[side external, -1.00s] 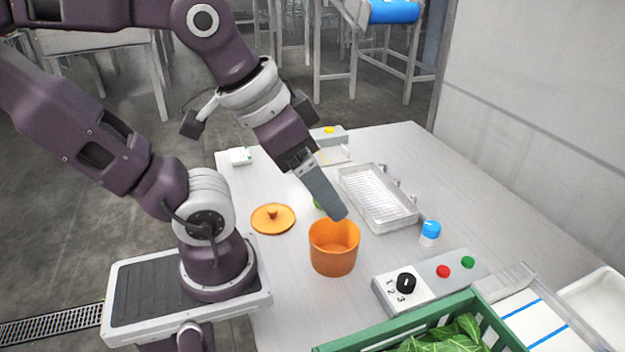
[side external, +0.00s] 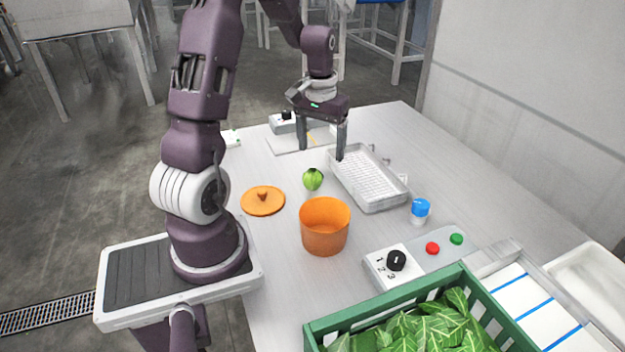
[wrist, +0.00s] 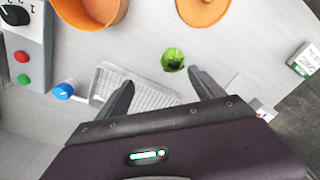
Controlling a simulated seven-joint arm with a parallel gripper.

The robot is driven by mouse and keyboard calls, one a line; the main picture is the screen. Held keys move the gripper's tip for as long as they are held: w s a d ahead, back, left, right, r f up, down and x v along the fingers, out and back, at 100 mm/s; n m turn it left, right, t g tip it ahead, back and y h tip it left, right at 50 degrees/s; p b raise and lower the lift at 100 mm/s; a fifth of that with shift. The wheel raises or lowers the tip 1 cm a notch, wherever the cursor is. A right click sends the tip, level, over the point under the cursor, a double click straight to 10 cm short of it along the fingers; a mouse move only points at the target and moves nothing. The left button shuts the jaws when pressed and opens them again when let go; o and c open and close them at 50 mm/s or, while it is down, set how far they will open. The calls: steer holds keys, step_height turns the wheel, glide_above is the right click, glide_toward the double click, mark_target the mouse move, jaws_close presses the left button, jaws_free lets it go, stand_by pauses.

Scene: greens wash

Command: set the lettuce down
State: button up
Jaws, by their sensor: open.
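A small round green head, the lettuce (side external: 313,179), rests on the table between the orange lid and the wire-bottomed metal tray (side external: 398,203). It also shows in the wrist view (wrist: 173,60), just beyond and between my fingertips. My gripper (side external: 322,153) points down with its two fingers spread and nothing between them. It is behind the lettuce in the side view, near the tray's far end, and apart from the lettuce. In the wrist view, my gripper's fingers (wrist: 160,76) overlap the tray's picture; whether one touches it I cannot tell.
An orange pot (side external: 325,228) stands open in front, with its orange lid (side external: 262,201) on the table. A blue-capped bottle (side external: 420,210), a panel with a dial and buttons (side external: 410,253), and a green crate (side external: 390,315) of leaves are at the right. A flat board (side external: 287,143) lies behind.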

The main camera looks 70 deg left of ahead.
mark_target(312, 169)
steer(key=shift+n, duration=0.5)
steer(key=a+f, duration=0.1)
steer(key=f, duration=0.1)
steer(key=s+a+f, duration=0.1)
steer(key=a+f, duration=0.1)
steer(key=shift+s+a+f, duration=0.1)
steer(key=shift+a, duration=0.1)
steer(key=f, duration=0.7)
steer(key=shift+d, duration=0.35)
steer(key=c, duration=1.6)
step_height(312, 169, up, 10)
steer(key=shift+d+f, duration=0.15)
steer(key=shift+c, duration=0.2)
steer(key=s+d+r+m, duration=0.2)
steer(key=d+r+m, duration=0.25)
steer(key=d, duration=0.35)
steer(key=s+d+r+m, duration=0.25)
steer(key=d+m, duration=0.25)
steer(key=d, duration=0.4)
step_height(312, 169, down, 10)
steer(key=shift+w+d+r, duration=0.1)
steer(key=shift+d, duration=0.05)
